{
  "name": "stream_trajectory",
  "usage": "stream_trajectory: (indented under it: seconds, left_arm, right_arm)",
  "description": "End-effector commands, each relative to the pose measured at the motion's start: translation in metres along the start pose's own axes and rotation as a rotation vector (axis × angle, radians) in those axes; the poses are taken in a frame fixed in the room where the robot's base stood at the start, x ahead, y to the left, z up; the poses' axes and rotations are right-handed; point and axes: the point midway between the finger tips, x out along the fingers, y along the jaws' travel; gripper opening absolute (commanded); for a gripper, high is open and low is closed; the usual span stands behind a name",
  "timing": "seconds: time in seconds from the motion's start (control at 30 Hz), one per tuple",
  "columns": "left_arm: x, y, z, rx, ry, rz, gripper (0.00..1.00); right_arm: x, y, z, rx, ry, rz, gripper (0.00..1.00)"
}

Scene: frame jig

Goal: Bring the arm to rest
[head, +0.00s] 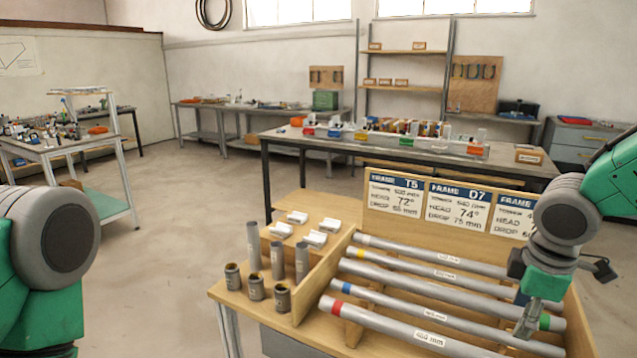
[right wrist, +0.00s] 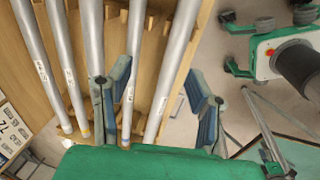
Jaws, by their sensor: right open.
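My right arm comes in from the right in the head view. Its gripper (head: 528,318) points down over the right end of the tube rack (head: 322,280). In the right wrist view the right gripper's two blue-padded fingers (right wrist: 158,108) are spread wide with nothing held. Long grey tubes (head: 430,290) with coloured bands lie in the rack below; in the right wrist view a tube (right wrist: 174,62) shows in the gap between the fingers. Whether the fingers touch any tube I cannot tell. My left arm shows only as a joint at the left edge; its gripper is out of view.
Frame cards (head: 458,205) stand behind the rack. Short dark cylinders (head: 256,287), upright grey tubes (head: 254,245) and white pieces (head: 297,217) stand on its left side. A long table with coloured bins (head: 476,150) stands behind.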

Motion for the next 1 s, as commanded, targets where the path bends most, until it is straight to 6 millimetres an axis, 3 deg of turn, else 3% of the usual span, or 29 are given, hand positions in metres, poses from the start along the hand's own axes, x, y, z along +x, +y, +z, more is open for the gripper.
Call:
stream_trajectory:
  seconds: [0.07,0.27,0.57,0.77,0.9,1.0]
  left_arm:
    - [0.000,0.000,0.000,0.000,0.000,0.000,0.40]
    - [0.000,0.000,0.000,0.000,0.000,0.000,0.40]
    - [0.001,0.000,0.000,0.000,0.000,0.000,0.40]
    - [0.002,0.000,0.000,0.000,0.000,0.000,0.40]
    - [0.003,0.000,0.000,0.000,0.000,0.000,0.40]
    - [0.003,0.000,0.000,0.000,0.000,0.000,0.40]
  right_arm:
    - [-0.001,-0.001,0.000,0.000,0.000,0.001,0.48]
    - [0.028,-0.026,-0.010,0.047,0.025,-0.062,0.48]
    - [0.081,-0.088,-0.021,0.189,0.068,-0.181,0.48]
    - [0.139,-0.159,-0.020,0.397,0.074,-0.280,0.48]
    - [0.190,-0.230,0.003,0.648,0.031,-0.302,0.48]
    - [0.213,-0.267,0.029,0.800,-0.009,-0.255,0.48]
